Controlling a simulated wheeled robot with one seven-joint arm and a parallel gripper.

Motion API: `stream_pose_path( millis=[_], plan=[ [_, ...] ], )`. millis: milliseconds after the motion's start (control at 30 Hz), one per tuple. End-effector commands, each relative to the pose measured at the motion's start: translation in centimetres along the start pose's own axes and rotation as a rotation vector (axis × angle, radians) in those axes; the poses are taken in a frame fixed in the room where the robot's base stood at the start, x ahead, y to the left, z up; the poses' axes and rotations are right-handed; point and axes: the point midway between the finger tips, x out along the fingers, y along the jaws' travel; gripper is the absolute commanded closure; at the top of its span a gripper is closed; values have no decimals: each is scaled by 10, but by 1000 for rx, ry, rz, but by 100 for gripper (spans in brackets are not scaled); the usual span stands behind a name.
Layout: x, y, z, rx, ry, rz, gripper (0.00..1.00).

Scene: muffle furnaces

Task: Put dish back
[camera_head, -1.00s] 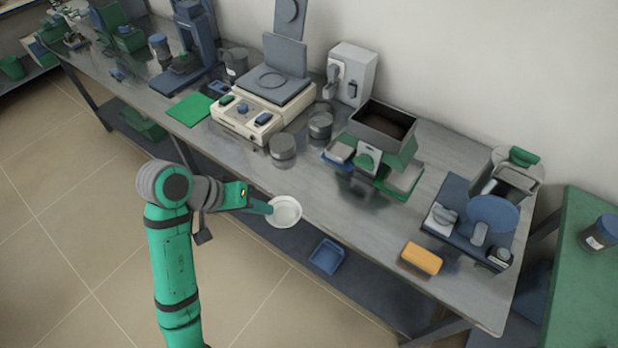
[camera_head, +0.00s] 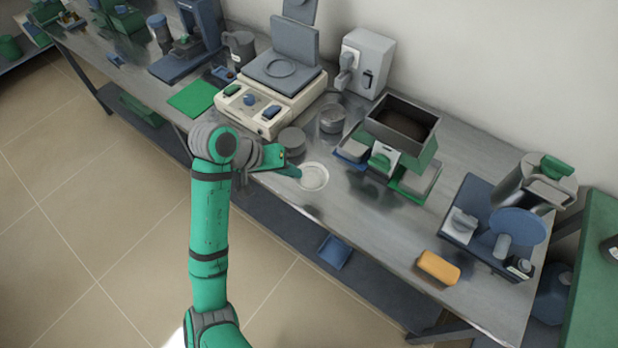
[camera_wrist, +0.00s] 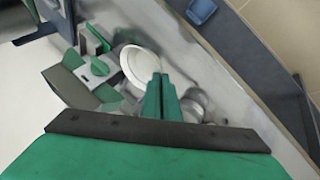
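The dish (camera_head: 314,177) is a round, shallow white dish at the tip of my gripper, over the front edge of the metal bench in the head view. My gripper (camera_head: 290,172) reaches in from the left, and its fingers meet the dish's near rim. In the wrist view the dish (camera_wrist: 140,66) lies just beyond the two green fingers (camera_wrist: 160,98), which are close together at its rim. The gripper looks shut on the dish's rim. I cannot tell whether the dish touches the bench top.
The metal bench (camera_head: 375,225) has clear room right of the dish. Near it stand grey round containers (camera_head: 292,140), a balance (camera_head: 268,98) and a green-and-grey box device (camera_head: 398,135). A yellow block (camera_head: 438,267) lies at the front right. A blue tray (camera_head: 334,252) sits below the bench top.

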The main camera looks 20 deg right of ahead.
Motion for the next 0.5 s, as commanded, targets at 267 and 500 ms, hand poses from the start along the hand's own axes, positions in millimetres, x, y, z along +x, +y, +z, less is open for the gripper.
stream_pose_path(
  millis=[267,500],
  plan=[
    [56,-1,-11,0,-2,1,100],
    [73,-1,-14,2,-1,1,100]
  ],
)
